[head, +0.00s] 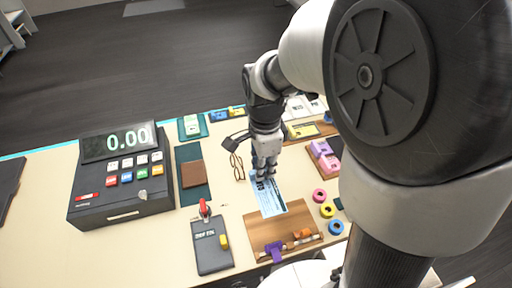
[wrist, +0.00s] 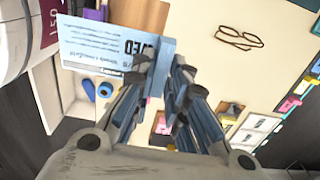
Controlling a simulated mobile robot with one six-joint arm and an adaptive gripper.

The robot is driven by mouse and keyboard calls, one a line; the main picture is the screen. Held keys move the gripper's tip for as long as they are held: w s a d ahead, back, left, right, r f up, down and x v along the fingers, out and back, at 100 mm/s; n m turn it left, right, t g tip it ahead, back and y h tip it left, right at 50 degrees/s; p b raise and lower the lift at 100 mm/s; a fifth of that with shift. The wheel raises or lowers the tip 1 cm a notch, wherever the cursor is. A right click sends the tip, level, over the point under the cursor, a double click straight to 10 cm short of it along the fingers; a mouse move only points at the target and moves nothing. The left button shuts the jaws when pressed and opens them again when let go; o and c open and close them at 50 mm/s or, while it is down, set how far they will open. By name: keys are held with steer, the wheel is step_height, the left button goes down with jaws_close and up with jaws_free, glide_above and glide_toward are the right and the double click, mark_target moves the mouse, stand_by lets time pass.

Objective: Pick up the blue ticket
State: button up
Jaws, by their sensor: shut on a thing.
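The blue ticket (head: 268,194) is a flat light-blue sheet with dark print, in the head view above the table, partly over the edge of the wooden board. My gripper (head: 262,175) is at its upper end, pointing down. In the wrist view the ticket (wrist: 105,50) extends to the left from my fingertips (wrist: 165,75), which are shut on its end strip. The fingers hide part of that end.
A cash register (head: 122,185) stands at the left, with a brown block (head: 193,173) on a dark mat beside it. A wooden board (head: 258,232) with clips is in front. Tape rolls (head: 327,210) lie to its right. Glasses (head: 237,165) lie left of my gripper.

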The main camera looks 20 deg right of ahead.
steer(key=shift+r+p, duration=1.1)
steer(key=shift+r, duration=0.45)
steer(key=shift+f, duration=0.15)
